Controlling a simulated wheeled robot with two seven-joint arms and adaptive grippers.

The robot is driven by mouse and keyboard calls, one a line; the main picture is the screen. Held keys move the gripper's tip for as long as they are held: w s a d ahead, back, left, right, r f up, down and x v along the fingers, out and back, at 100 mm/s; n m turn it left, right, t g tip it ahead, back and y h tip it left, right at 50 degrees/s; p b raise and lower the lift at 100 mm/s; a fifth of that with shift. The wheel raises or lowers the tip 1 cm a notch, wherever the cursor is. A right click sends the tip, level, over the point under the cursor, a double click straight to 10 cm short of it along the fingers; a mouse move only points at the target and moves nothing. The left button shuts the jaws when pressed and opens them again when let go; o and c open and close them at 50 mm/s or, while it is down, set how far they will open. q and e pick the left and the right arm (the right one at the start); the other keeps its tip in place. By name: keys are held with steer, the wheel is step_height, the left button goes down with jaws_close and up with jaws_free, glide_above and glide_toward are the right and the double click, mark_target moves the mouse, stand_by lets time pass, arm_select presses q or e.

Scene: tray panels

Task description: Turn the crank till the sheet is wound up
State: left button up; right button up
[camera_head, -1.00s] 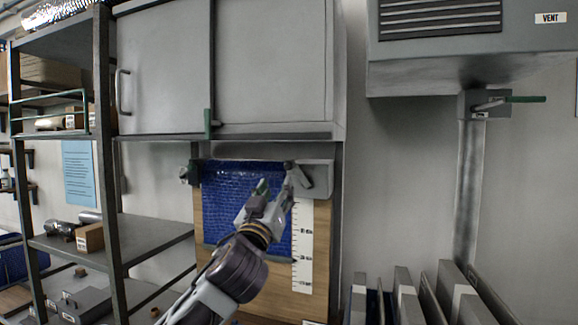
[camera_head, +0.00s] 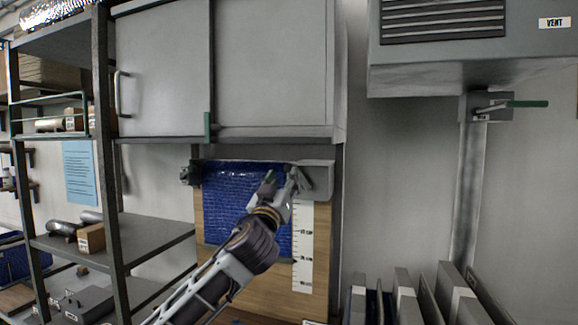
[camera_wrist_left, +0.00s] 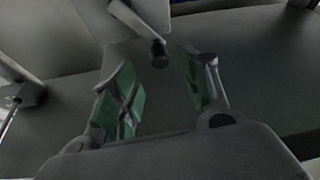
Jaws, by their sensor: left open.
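The blue sheet (camera_head: 225,205) hangs from a roller under the cabinet, in front of a wooden board. Its lower part is partly hidden by my left arm. The grey crank housing (camera_head: 318,176) is at the right end of the roller. My left gripper (camera_head: 281,178) is open in front of the roller's right end, close to the crank. In the left wrist view, the green-padded fingers of the left gripper (camera_wrist_left: 163,88) stand apart. The crank's dark knob (camera_wrist_left: 159,53) shows between and just beyond the fingertips, not gripped. My right gripper is not in view.
A white scale strip (camera_head: 303,262) runs down the board beside the sheet. The grey cabinet (camera_head: 270,65) is directly above. A metal shelf (camera_head: 140,240) stands left; upright panels (camera_head: 450,290) stand lower right.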

mark_target(288, 170)
arm_select(q)
steer(key=shift+p+x, duration=1.2)
steer(key=shift+x, duration=2.6)
steer(key=shift+c, duration=0.5)
jaws_close()
